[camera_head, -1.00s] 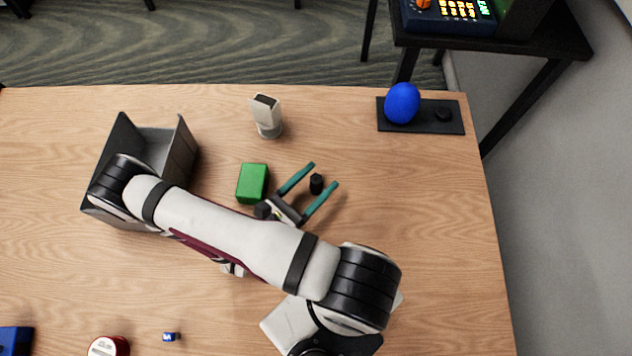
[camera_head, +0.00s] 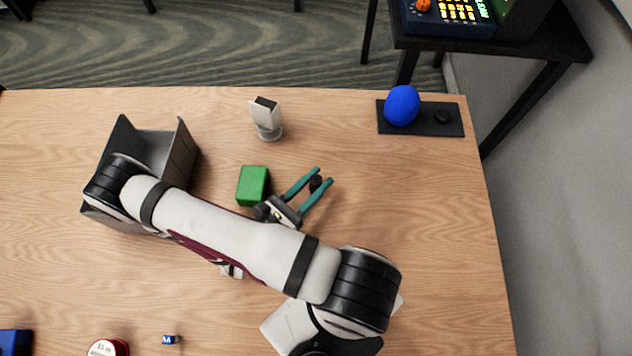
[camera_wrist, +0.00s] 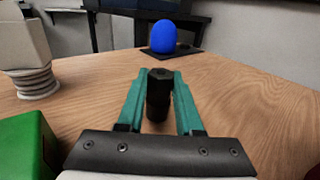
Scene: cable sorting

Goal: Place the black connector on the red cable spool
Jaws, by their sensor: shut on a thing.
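The black connector (camera_wrist: 158,95) stands upright between the two teal fingers of my gripper (camera_wrist: 158,88) in the wrist view. The fingers are shut on it. In the head view, the black connector (camera_head: 316,183) shows between the teal fingertips of my gripper (camera_head: 322,176), right of the green block. The red cable spool (camera_head: 108,348) sits at the bottom left of the head view, partly cut off by the frame edge and far from my gripper. Its top is whitish with small print.
A green block (camera_head: 252,186) lies close left of my gripper. A grey open bin (camera_head: 183,150) stands behind my arm. A whitish device (camera_head: 266,117) and a blue egg shape (camera_head: 402,106) on a black plate (camera_head: 450,120) are farther back. A small blue item (camera_head: 171,340) lies near the spool.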

